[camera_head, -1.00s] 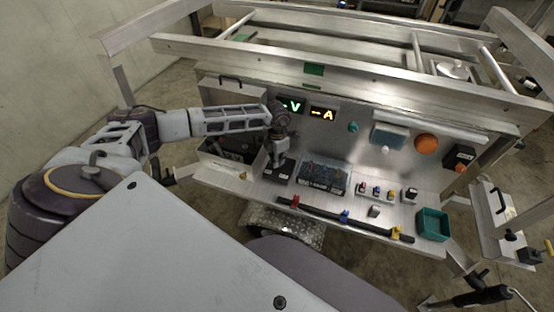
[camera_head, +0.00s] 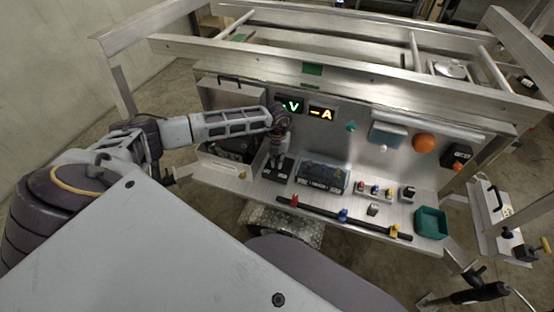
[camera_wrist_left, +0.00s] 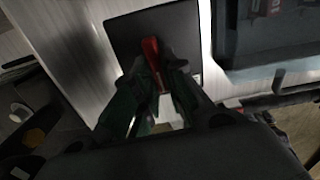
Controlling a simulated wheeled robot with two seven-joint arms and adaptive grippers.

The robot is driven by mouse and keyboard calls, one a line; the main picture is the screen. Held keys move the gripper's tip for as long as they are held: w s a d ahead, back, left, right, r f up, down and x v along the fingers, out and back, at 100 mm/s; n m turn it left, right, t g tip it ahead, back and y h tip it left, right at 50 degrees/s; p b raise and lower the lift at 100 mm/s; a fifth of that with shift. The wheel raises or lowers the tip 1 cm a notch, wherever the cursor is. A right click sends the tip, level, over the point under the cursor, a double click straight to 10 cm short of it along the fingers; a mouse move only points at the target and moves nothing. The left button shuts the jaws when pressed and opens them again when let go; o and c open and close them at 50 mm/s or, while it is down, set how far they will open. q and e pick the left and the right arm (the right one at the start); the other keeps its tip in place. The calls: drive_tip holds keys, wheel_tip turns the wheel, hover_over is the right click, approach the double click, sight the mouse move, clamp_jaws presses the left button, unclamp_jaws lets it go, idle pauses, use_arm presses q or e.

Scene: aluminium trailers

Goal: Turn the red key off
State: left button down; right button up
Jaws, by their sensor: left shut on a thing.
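The red key (camera_wrist_left: 152,60) stands on a black square plate (camera_wrist_left: 185,25) in the left wrist view. My left gripper (camera_wrist_left: 160,90) is shut on the key, with a green-tinted finger on each side of it. In the head view my left gripper (camera_head: 276,160) points down at the black boxes (camera_head: 284,168) on the left part of the panel's shelf. The key is hidden behind the gripper there. My right gripper does not show in either view.
Above the shelf are a green V display (camera_head: 291,106) and an orange A display (camera_head: 322,113). A grey switch block (camera_head: 321,177) lies right of the gripper. A black rail (camera_head: 335,214) runs along the front, and a green bin (camera_head: 431,222) stands at the right.

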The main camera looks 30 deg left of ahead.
use_arm(q)
drive_tip(key=shift+w+n, duration=0.1)
drive_tip(key=shift+n, duration=0.7)
drive_tip(key=shift+d+n, duration=0.1)
drive_tip(key=shift+n, duration=0.7)
drive_tip(key=n, duration=0.1)
drive_tip(key=n+p, duration=0.1)
drive_tip(key=n, duration=0.1)
drive_tip(key=shift+w+d+n, duration=0.15)
drive_tip(key=shift+n, duration=0.15)
drive_tip(key=shift+r+n, duration=0.1)
drive_tip(key=shift+n, duration=0.5)
drive_tip(key=shift+w, duration=0.1)
drive_tip(key=shift+n, duration=0.3)
drive_tip(key=c, duration=1.5)
unclamp_jaws()
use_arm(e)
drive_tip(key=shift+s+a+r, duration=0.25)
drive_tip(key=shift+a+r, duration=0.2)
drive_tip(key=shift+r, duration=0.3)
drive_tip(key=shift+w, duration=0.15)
